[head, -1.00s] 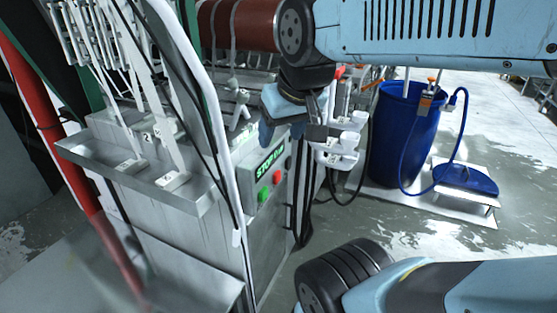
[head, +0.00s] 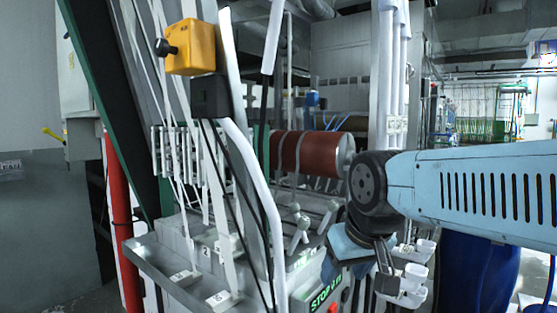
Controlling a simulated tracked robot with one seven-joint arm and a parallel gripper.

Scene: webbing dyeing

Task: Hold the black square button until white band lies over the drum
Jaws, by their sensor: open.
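The drum (head: 316,153) is a dark red roller at the middle of the head view, with pale bands across it. White bands (head: 200,170) also run down from the upper left towards numbered plates at the front of the machine. The control panel (head: 322,298) is at the bottom edge, with a green-lit STOP display and part of a red button (head: 333,308). I cannot clearly make out a black square button there. My gripper (head: 385,262) is open, just right of and above the panel, seemingly apart from it. Its fingertips are small and partly unclear.
Small white holders (head: 412,280) stand close to the right of my gripper. A yellow box (head: 190,47) with a black knob hangs at the upper left. A blue barrel (head: 475,268) is partly hidden behind my arm. A red post (head: 121,220) stands at the left.

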